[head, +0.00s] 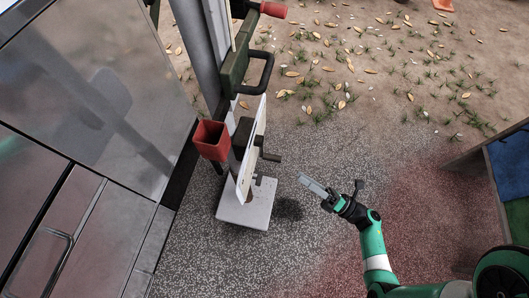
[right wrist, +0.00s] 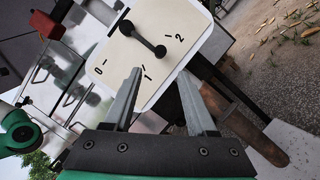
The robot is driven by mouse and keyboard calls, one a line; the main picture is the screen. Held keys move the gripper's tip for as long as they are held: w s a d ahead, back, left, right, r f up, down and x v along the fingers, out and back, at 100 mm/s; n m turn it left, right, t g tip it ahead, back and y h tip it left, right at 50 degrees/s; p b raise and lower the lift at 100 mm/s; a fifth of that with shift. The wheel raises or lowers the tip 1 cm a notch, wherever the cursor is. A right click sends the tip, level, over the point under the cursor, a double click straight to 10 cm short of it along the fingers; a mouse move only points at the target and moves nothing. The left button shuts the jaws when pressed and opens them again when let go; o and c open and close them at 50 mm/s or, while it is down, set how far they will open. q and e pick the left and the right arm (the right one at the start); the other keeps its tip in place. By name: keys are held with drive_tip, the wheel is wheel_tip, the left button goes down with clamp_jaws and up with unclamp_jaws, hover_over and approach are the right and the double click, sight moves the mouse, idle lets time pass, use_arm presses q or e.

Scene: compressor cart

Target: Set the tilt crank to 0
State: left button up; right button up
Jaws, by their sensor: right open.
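The tilt crank (right wrist: 143,39) is a black bar on a white dial plate (right wrist: 112,55) marked 0, 1 and 2. In the right wrist view its lower right end lies between the marks 1 and 2, away from the 0. In the head view the plate (head: 246,172) is nearly edge-on and the crank (head: 268,156) sticks out to its right. My right gripper (head: 312,185) is to the right of the crank and a little nearer, apart from it. Its open, empty fingers (right wrist: 160,76) point toward the plate in the wrist view. My left gripper is out of view.
A dark green part with a black handle (head: 268,70) is above. Grey panels (head: 85,95) fill the left.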

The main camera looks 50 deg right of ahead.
sight(274, 158)
drive_tip(key=b+x, duration=0.2)
drive_tip(key=x, duration=1)
drive_tip(key=shift+d+r, duration=0.1)
drive_tip(key=shift+d, duration=0.1)
clamp_jaws()
idle(0.9)
